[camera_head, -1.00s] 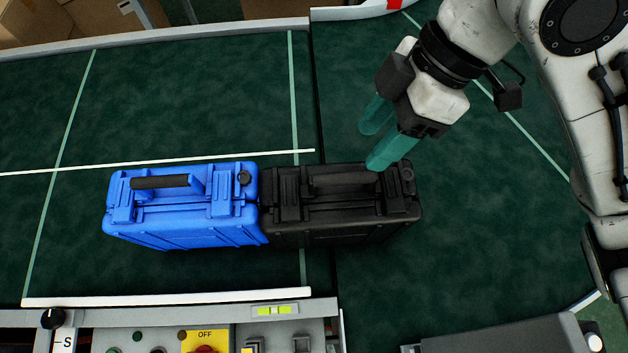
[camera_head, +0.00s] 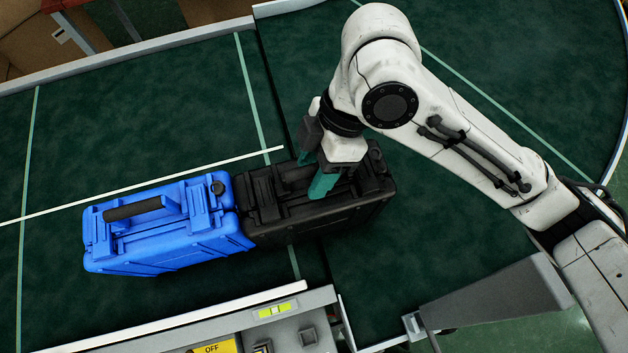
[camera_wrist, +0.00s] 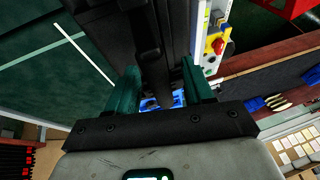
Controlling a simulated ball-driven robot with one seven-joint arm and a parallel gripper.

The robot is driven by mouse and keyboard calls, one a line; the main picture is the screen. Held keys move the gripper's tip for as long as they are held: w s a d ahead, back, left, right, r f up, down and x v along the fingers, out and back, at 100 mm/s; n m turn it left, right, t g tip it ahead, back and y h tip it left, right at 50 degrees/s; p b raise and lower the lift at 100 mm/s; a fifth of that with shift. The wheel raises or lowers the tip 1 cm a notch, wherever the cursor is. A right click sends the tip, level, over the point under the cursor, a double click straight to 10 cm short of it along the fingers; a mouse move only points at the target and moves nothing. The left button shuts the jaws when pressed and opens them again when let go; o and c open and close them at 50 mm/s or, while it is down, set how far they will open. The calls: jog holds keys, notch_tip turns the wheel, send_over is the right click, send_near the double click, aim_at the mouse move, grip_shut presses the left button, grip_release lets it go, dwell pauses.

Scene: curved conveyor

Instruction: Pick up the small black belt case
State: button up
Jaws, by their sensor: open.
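Whether the fingers touch the case cannot be told. The arm hides part of the case top in the head view.
A blue case (camera_head: 165,235) stands end to end with the black case, on its left. A control panel (camera_head: 290,325) lines the near edge. The green belt (camera_head: 140,130) is clear behind the cases.

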jog(key=shift+f, duration=0.1)
jog(key=shift+c, duration=0.3)
grip_shut()
dwell(1.0)
